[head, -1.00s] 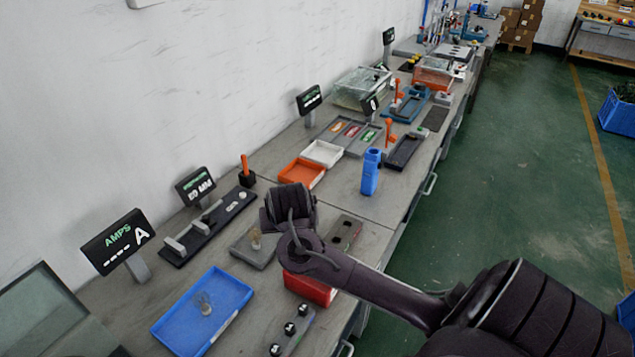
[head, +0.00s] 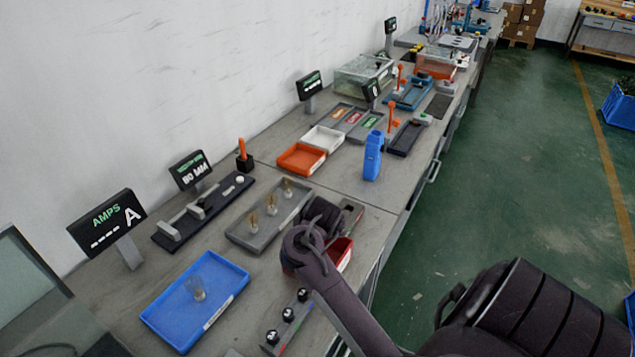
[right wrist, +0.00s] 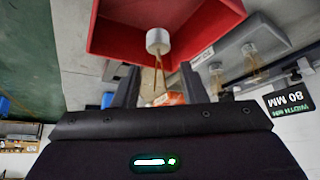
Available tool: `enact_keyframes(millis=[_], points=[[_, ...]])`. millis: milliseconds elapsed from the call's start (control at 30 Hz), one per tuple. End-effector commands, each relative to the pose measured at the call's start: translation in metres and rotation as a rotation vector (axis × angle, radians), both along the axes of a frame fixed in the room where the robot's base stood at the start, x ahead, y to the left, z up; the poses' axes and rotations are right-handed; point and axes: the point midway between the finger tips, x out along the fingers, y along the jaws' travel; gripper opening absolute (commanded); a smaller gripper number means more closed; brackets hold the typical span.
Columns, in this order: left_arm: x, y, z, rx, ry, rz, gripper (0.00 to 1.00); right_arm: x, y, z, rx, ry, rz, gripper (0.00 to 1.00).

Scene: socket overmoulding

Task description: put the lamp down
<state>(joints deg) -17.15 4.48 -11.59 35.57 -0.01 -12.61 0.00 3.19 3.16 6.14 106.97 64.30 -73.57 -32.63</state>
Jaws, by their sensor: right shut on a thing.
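My right gripper (right wrist: 160,88) is shut on a lamp (right wrist: 158,42), which shows a pale round cap and thin wires between the fingers; its glass is hard to make out. The lamp is in front of the open red bin (right wrist: 110,30) in the right wrist view; I cannot tell whether it is inside the rim. In the head view my wrist hides the fingers, the held lamp and part of the red bin (head: 342,252). My left gripper is not in view.
A grey tray (head: 238,238) with several standing lamps is left of my wrist. A blue tray (head: 165,318) with one lamp is nearer. A dark gauge fixture (head: 172,240) and an AMPS display (head: 108,222) stand near the wall. A blue holder (head: 373,158) stands farther along.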

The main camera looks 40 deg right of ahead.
Motion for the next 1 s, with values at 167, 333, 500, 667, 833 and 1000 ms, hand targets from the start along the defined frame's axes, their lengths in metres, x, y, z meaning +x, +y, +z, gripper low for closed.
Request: enact_keyframes(millis=[167, 333, 500, 667, 833, 1000], points=[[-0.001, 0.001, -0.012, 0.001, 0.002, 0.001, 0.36, 0.0, 0.0, -0.02, 0.0, 0.0, -0.001, 0.17], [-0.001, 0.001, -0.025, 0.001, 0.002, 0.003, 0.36, 0.0, 0.001, -0.044, 0.003, 0.0, -0.002, 0.17], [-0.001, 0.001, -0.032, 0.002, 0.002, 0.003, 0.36, 0.0, 0.001, -0.062, 0.002, 0.0, -0.001, 0.17], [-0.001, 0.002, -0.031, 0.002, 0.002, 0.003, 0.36, 0.0, 0.0, -0.061, -0.001, -0.002, -0.001, 0.17], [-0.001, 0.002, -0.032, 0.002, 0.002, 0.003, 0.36, 0.0, 0.0, -0.062, 0.0, -0.001, -0.001, 0.17], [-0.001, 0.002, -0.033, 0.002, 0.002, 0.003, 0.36, 0.0, 0.0, -0.064, -0.001, -0.002, -0.001, 0.47]])
